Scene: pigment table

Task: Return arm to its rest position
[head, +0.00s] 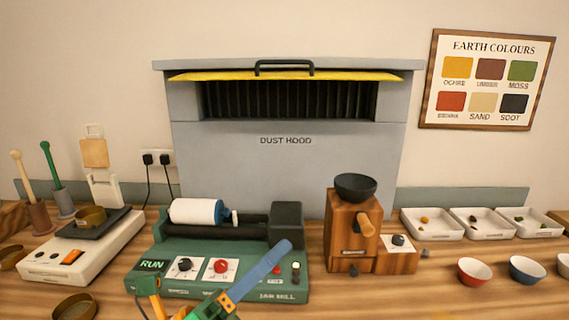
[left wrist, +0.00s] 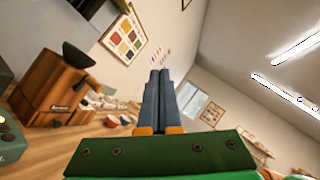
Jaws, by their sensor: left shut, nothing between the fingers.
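My left gripper (head: 283,248) has long blue fingers and a green body. In the head view it rises from the bottom edge, in front of the green jar mill (head: 208,280), and hides part of the mill's front panel. Its fingers are pressed together with nothing between them. In the left wrist view the shut fingers (left wrist: 159,78) point away from the table, toward the wall and ceiling. My right gripper is in neither view.
A wooden grinder (head: 350,240) with a black bowl (head: 356,186) stands right of the mill. A scale (head: 85,250) stands left. The grey dust hood (head: 285,165) is behind. White trays (head: 431,224), a red bowl (head: 475,271) and a blue bowl (head: 527,269) are at right.

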